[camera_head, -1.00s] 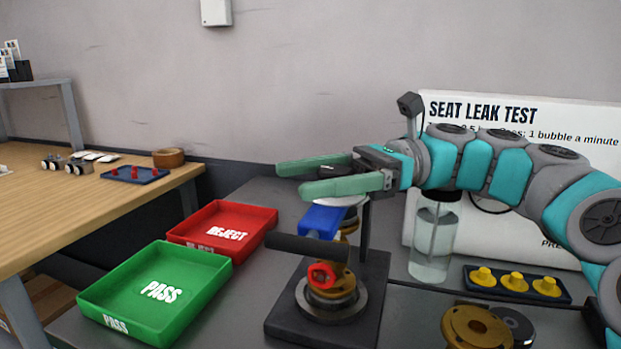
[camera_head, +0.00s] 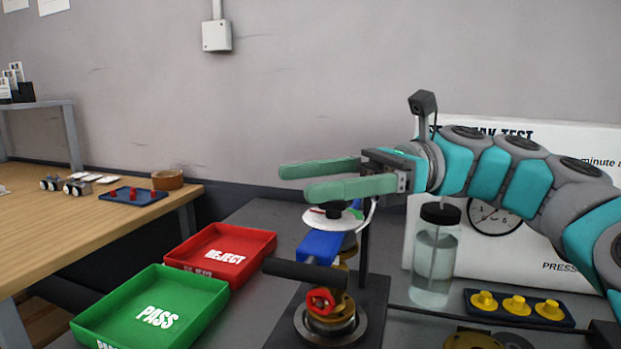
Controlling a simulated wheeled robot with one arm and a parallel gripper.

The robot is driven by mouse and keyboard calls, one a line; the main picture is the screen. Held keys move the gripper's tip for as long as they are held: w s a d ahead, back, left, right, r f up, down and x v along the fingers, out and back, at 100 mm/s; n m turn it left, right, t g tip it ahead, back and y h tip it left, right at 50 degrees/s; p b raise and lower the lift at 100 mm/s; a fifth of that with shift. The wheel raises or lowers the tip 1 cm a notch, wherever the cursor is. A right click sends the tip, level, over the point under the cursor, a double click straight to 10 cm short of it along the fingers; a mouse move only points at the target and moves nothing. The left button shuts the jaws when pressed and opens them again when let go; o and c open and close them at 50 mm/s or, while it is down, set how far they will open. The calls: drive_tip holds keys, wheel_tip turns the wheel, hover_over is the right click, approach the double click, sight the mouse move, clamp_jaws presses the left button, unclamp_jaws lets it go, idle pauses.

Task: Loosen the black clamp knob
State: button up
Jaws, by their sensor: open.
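A small black knob (camera_head: 334,211) sits on a white dial disc (camera_head: 352,217) with a red mark, on top of the valve positioner. My near finger hides part of the knob and disc. Below is a blue actuator body (camera_head: 320,246) with a black bar handle (camera_head: 305,274) across its front. A red ring-shaped part (camera_head: 321,301) sits lower, on the brass valve (camera_head: 335,317). My gripper (camera_head: 296,182) is open and empty, its two green fingers pointing left. It appears above the knob, apart from it; the exact height gap is hard to tell.
A red REJECT tray (camera_head: 222,256) and a green PASS tray (camera_head: 150,312) stand left of the valve. A clear bottle (camera_head: 433,262) and a dark rack with yellow plugs (camera_head: 518,309) stand right. A dark upright post (camera_head: 366,238) rises close behind the valve.

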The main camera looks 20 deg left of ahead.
drive_tip(key=s+d+r, duration=0.1)
drive_tip(key=s+d, duration=0.8)
drive_tip(key=shift+s+d+r+b, duration=0.15)
drive_tip(key=shift+s+d+b, duration=0.15)
drive_tip(key=shift+s, duration=0.1)
drive_tip(key=shift+s, duration=0.1)
